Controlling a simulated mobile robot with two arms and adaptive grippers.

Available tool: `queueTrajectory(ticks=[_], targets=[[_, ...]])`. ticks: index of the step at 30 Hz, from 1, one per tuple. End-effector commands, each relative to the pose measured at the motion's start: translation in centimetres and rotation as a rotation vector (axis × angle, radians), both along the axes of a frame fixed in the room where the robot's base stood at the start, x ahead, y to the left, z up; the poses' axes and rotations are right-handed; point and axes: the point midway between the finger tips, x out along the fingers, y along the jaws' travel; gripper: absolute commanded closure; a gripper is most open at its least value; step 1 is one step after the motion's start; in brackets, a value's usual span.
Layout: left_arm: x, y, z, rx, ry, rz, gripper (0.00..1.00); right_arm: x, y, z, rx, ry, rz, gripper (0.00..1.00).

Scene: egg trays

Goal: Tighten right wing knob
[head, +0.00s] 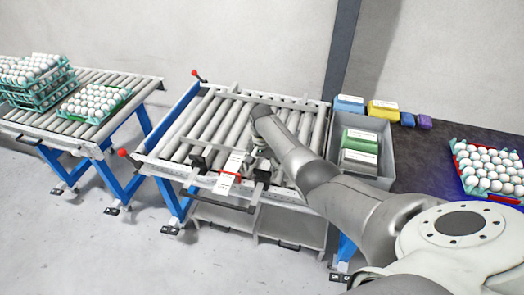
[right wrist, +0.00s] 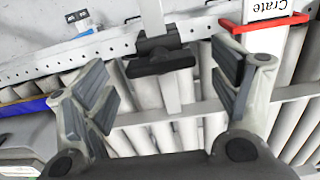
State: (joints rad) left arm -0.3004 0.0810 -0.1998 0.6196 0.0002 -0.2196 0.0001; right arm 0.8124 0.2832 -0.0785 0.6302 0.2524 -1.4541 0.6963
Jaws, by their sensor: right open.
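The right wing knob (head: 262,176) is black and sits on the front rail of the middle roller conveyor (head: 170,166), right of a white label card. In the right wrist view the black T-shaped knob (right wrist: 160,62) lies between the two fingers, with gaps on both sides. My right gripper (right wrist: 163,80) is open, its dark ridged pads apart and clear of the knob. In the head view the right gripper (head: 260,152) is over the conveyor's front part, partly hidden by its own arm. A second black knob (head: 197,162) sits left of the card. My left gripper is not in view.
The white card (head: 231,166) with a red clip (right wrist: 270,24) stands close beside the right knob. A grey bin (head: 380,128) with boxes stands right of the conveyor. Egg trays (head: 128,92) are on the left conveyor, another (head: 462,177) on the dark table.

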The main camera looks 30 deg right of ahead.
Motion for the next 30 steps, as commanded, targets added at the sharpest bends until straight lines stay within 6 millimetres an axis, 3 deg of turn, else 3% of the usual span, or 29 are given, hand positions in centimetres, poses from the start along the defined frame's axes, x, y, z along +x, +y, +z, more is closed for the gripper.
queueTrajectory(ticks=[9, 15, 30], targets=[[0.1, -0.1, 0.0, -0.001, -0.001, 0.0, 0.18, 0.1, 0.0, 5.8, 0.0, -0.004, 0.001, 0.18], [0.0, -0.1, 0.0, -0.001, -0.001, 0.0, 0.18, 0.1, 0.0, 8.5, 0.0, -0.001, -0.001, 0.18], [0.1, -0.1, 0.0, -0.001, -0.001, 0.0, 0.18, 0.0, 0.0, 9.4, 0.0, 0.0, -0.001, 0.18]])
